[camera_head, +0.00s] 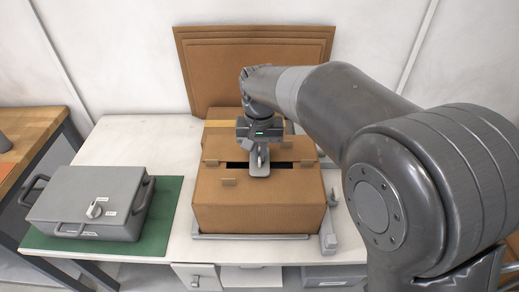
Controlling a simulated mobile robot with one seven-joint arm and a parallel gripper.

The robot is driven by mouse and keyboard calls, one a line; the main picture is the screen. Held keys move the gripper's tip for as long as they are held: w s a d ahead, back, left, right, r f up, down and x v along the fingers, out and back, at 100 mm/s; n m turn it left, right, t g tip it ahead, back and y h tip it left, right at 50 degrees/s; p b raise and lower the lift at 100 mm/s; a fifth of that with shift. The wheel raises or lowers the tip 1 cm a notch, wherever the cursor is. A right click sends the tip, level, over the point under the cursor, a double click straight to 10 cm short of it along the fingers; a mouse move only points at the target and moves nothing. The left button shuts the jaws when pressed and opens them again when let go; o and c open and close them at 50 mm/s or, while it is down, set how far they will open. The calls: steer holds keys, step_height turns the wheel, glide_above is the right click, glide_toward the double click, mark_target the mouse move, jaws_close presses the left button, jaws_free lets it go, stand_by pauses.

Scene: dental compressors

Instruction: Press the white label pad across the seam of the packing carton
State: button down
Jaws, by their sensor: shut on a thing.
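The brown packing carton (258,208) stands on the white table in the middle of the view. A dark gap, the seam (238,165), runs left to right across its top between the flaps. My gripper (259,168) points down over the middle of this seam, shut on a pale piece at its fingertips. I take this piece for the white label pad, but it is mostly hidden by the fingers and hard to tell from them. I cannot tell whether it touches the carton.
A grey case (90,197) with handles and a knob lies on a green mat (166,205) at left. A low metal frame (328,228) borders the carton. A brown board (254,55) leans on the wall behind. Bare table (127,140) shows at back left.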

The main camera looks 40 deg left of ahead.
steer(key=shift+f, duration=0.7)
stand_by(1.8)
steer(key=c, duration=1.5)
jaws_free()
steer(key=shift+r, duration=0.15)
step_height(320, 180, up, 11)
steer(key=shift+f, duration=0.2)
